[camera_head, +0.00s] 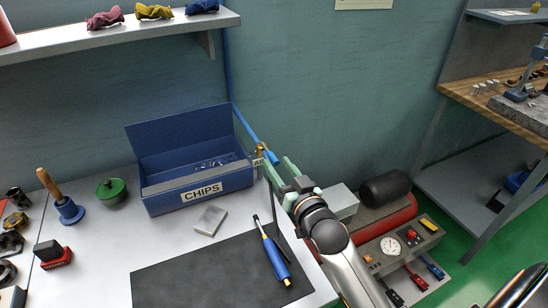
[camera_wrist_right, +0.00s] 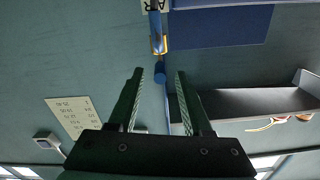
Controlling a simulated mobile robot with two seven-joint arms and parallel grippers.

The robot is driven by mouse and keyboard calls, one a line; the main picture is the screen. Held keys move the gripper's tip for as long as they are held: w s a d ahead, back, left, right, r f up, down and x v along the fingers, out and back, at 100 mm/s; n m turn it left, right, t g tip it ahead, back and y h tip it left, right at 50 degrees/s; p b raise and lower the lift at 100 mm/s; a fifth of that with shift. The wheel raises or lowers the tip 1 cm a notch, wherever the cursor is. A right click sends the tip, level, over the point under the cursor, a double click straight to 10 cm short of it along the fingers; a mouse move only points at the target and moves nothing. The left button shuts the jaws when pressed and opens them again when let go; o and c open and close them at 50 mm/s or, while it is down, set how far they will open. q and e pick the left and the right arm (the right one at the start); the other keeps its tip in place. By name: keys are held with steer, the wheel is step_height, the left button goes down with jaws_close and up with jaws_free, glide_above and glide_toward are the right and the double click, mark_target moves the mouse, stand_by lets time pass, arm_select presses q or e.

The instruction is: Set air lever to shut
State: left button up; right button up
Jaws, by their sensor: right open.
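The air valve (camera_head: 261,149) is a small brass fitting on a blue pipe along the wall, behind the right end of the blue chip box. A blue lever (camera_head: 273,157) sticks out beside it, close to my right gripper. In the right wrist view the brass valve (camera_wrist_right: 158,43) shows beyond the fingertips, with the rounded blue lever end (camera_wrist_right: 160,73) between the finger lines. My right gripper (camera_head: 278,170) is open and empty; its two green fingers also show in the right wrist view (camera_wrist_right: 160,75). Contact with the lever cannot be told. My left gripper is out of view.
The open blue box labelled CHIPS (camera_head: 190,185) stands left of the valve. A blue-handled tool (camera_head: 274,258) lies on the dark mat (camera_head: 190,275). A red compressor (camera_head: 385,222) with a gauge stands right of the cart. A shelf (camera_head: 120,35) holds rags above.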

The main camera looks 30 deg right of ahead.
mark_target(274, 157)
steer(key=shift+w+d, duration=0.1)
steer(key=shift+w, duration=1.4)
jaws_close()
stand_by(0.4)
